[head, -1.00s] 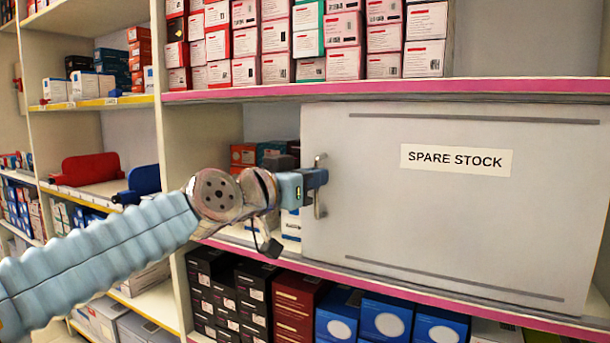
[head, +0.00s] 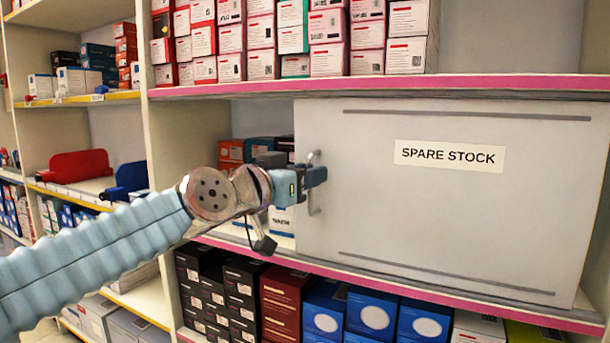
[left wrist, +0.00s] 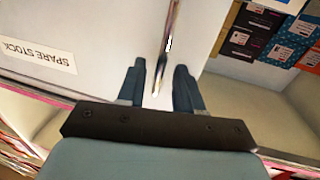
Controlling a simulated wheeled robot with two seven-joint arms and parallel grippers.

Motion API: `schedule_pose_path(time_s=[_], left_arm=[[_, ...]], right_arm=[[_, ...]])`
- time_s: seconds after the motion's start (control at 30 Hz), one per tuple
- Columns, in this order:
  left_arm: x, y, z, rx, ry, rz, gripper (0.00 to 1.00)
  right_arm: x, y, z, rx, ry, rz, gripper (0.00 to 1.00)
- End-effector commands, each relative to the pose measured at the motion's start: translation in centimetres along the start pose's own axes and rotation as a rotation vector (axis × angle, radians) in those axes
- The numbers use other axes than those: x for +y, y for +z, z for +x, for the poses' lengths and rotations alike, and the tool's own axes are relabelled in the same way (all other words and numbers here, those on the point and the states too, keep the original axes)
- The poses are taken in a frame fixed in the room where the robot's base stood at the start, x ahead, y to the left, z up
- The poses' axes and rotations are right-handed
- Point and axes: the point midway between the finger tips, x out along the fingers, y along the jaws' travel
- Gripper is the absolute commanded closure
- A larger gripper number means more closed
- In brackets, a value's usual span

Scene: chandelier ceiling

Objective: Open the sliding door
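The sliding door (head: 440,215) is a flat pale panel labelled SPARE STOCK, in front of the middle shelf bay. It also shows in the left wrist view (left wrist: 95,25). Its upright metal bar handle (head: 314,205) is near the door's left edge. My left gripper (head: 315,177) is at this handle. In the left wrist view, its fingers are close together on either side of the handle (left wrist: 163,65); the exact contact is hard to see. The bay is open to the left of the door. My right gripper is in no view.
Boxes (head: 231,152) show in the gap left of the door. Pink-edged shelves (head: 380,84) run above and below it. Red-and-white boxes stand above; black, maroon and blue boxes (head: 375,318) stand below. An upright divider (head: 180,165) stands behind my left arm.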

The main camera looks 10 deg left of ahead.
Motion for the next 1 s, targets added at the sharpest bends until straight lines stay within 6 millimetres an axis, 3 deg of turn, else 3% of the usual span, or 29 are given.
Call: schedule_pose_path(time_s=[0.17, 0.5, 0.7, 1.0], left_arm=[[-0.1, 0.1, -1.1, 0.003, -0.002, 0.000, 0.65], [0.0, 0.2, -8.9, 0.004, -0.002, 0.001, 0.65], [0.0, 0.1, -12.5, 0.001, 0.000, 0.001, 0.65], [0.0, 0.0, -13.9, 0.000, 0.000, 0.000, 0.65]], right_arm=[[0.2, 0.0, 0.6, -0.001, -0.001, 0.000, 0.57], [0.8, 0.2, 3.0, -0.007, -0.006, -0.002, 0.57], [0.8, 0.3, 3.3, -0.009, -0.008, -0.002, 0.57], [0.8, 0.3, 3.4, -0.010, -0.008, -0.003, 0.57]])
